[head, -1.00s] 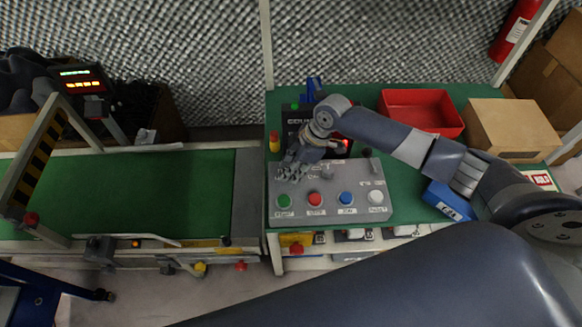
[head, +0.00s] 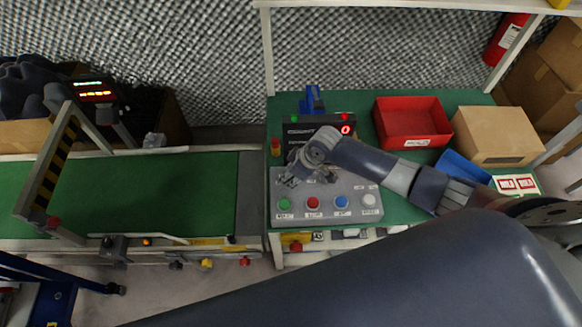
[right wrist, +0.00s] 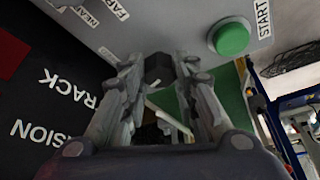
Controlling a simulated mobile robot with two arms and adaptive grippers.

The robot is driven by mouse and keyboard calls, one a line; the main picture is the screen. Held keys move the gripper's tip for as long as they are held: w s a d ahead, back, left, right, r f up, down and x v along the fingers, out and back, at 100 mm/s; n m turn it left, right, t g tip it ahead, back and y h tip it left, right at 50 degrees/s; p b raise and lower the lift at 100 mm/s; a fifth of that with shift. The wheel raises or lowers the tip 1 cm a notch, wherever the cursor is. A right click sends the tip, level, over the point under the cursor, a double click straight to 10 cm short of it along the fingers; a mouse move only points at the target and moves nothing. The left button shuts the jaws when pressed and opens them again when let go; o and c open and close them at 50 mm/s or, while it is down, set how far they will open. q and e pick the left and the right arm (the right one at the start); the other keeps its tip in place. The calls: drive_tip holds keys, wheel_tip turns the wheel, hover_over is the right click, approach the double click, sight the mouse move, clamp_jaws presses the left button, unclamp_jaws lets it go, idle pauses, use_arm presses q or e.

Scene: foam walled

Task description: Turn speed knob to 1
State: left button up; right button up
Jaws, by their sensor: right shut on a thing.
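The grey control panel (head: 318,208) lies on the green bench top. It carries a green button (head: 285,203), a red button (head: 313,202), a blue button (head: 341,202) and a white button (head: 369,200). My right gripper (head: 289,179) is at the panel's upper left, above the green button. In the right wrist view its fingers (right wrist: 158,72) are closed on a small dark knob (right wrist: 158,66), with the green START button (right wrist: 231,38) to the right. The knob is hidden by the gripper in the head view, and its setting cannot be read. My left gripper is out of view.
A black display box (head: 318,133) with a red 0 stands behind the panel. A red bin (head: 412,122), a cardboard box (head: 496,136) and a blue bin (head: 463,167) are to the right. A green conveyor (head: 145,192) is on the left.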

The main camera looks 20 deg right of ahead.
drive_tip(key=shift+s+a+r+m+t+h+p, duration=0.15)
drive_tip(key=shift+m+t+h+p, duration=0.15)
drive_tip(key=shift+m+p, duration=1.2)
drive_tip(key=shift+p, duration=0.05)
drive_tip(key=o, duration=1)
drive_tip(key=v, duration=1.1)
drive_tip(key=shift+s+r, duration=0.15)
drive_tip(key=shift+r, duration=0.2)
drive_tip(key=shift+a, duration=0.1)
